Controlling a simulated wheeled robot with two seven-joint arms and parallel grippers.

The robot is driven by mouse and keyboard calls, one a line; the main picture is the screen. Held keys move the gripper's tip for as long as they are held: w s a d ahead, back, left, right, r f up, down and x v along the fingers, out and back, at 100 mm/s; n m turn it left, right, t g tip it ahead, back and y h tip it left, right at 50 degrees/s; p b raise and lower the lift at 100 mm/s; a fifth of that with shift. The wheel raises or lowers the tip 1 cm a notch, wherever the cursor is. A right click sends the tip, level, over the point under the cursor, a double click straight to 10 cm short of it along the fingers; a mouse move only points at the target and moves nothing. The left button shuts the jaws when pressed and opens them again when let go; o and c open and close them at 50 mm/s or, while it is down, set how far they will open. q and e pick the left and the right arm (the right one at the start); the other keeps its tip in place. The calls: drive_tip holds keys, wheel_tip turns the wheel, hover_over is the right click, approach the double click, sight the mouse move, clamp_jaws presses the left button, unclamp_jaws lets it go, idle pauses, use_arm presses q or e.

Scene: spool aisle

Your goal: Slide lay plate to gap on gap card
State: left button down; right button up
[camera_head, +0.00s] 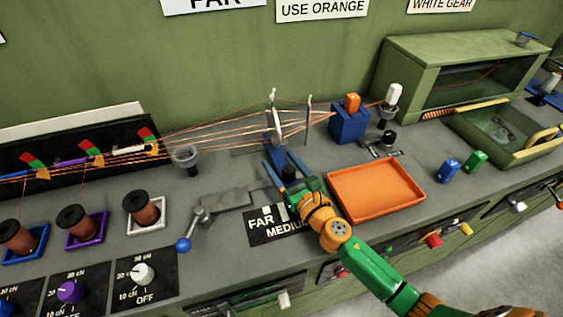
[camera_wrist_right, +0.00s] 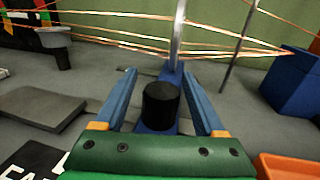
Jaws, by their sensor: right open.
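The lay plate (camera_head: 278,120) is an upright pale metal plate on a blue carriage; several copper wires run through it. In the right wrist view its edge (camera_wrist_right: 179,35) rises beyond a black knob (camera_wrist_right: 161,104) on the blue base (camera_wrist_right: 172,76). My right gripper (camera_head: 284,168) is open, with its blue fingers on either side of the knob and visible space at both sides. A black bench card (camera_head: 268,226) reads "FAR" and "MEDIUM"; my arm hides its right part. A wall card (camera_head: 216,3), cut by the top edge, reads "FAR". My left gripper is out of view.
An orange tray (camera_head: 376,190) lies right of my right forearm. A blue block (camera_head: 349,125) stands behind it. A blue-knobbed crank lever (camera_head: 187,243) and grey plate (camera_head: 228,198) lie left. Copper wires cross above the bench.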

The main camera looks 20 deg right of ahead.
drive_tip(key=shift+s, duration=0.15)
drive_tip(key=shift+c, duration=0.5)
drive_tip(key=shift+s+d+r, duration=0.1)
clamp_jaws()
idle(0.6)
